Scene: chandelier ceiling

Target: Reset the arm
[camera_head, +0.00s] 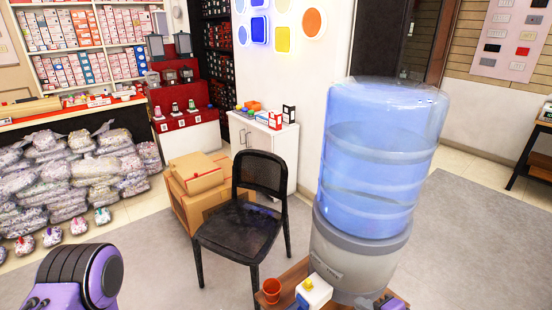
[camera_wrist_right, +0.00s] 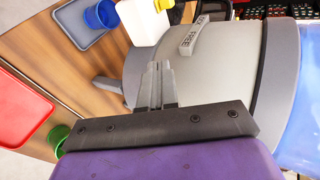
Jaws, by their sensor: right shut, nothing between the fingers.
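My right gripper (camera_wrist_right: 157,68) shows in the right wrist view with its two grey fingers together and nothing between them. It is in front of the grey dispenser base (camera_wrist_right: 215,70). In the head view only a small part of this gripper (camera_head: 384,302) shows at the bottom edge, beside the base of the water dispenser (camera_head: 350,252). My left arm (camera_head: 82,277) comes in at the bottom left of the head view. Its gripper fingers are out of the picture.
A wooden table (camera_head: 290,287) carries the dispenser, an orange cup (camera_head: 271,290) and a white container with a yellow cap (camera_head: 313,292). The wrist view adds a red tray (camera_wrist_right: 20,105) and blue container (camera_wrist_right: 85,22). A black chair (camera_head: 240,230) stands behind, left.

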